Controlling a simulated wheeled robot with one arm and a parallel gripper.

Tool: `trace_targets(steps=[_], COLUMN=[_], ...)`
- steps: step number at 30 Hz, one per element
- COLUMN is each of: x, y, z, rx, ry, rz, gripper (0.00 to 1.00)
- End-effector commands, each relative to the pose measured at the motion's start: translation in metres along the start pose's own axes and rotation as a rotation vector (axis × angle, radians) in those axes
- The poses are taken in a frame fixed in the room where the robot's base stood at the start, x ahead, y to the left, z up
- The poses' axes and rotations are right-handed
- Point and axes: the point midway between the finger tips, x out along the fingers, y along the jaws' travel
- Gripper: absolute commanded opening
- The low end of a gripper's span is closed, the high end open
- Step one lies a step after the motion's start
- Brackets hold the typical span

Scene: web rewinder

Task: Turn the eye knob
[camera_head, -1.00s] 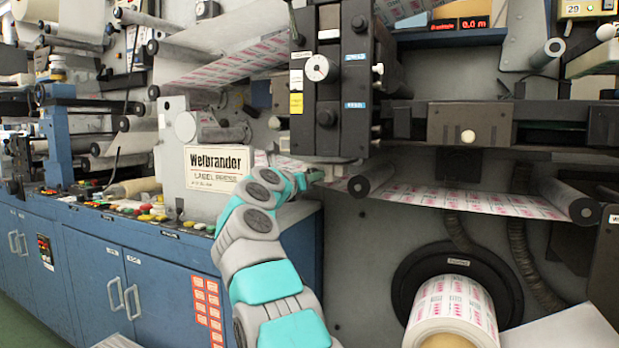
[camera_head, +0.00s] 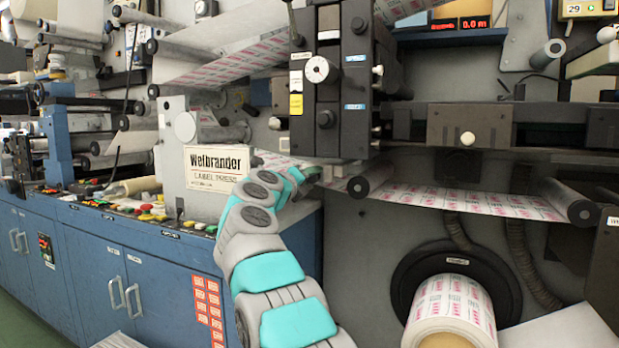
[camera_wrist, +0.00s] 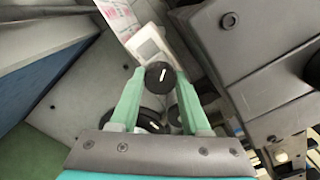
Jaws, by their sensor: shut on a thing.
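The eye knob (camera_wrist: 158,79) is a small round black knob with a short white mark, tilted in the wrist view. It sits in front of a pale box-shaped unit (camera_wrist: 149,44). My gripper (camera_wrist: 160,73) has its two green fingers on either side of the knob and is shut on it. In the head view my turquoise and grey arm reaches to the area below the dark print unit. The knob cannot be made out there, and the gripper's fingertips are hard to see.
The dark unit with a white dial (camera_head: 319,69) hangs just above my arm's end. A guide roller (camera_head: 362,187) with printed web is close on the right. The Welbrander panel (camera_head: 215,168) stands left of my arm. A label roll (camera_head: 450,312) is lower right.

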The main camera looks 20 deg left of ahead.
Motion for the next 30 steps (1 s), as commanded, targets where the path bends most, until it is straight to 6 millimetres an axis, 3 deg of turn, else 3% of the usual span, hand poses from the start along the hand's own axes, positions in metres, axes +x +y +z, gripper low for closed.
trace_targets(steps=[15,30], x=[-0.0005,-0.0005], y=[0.0015,0.0017], z=[0.0006,0.0005], rx=[-0.438,-0.607], ry=[-0.002,-0.002], rz=[0.001,0.001], gripper=[0.0,0.0])
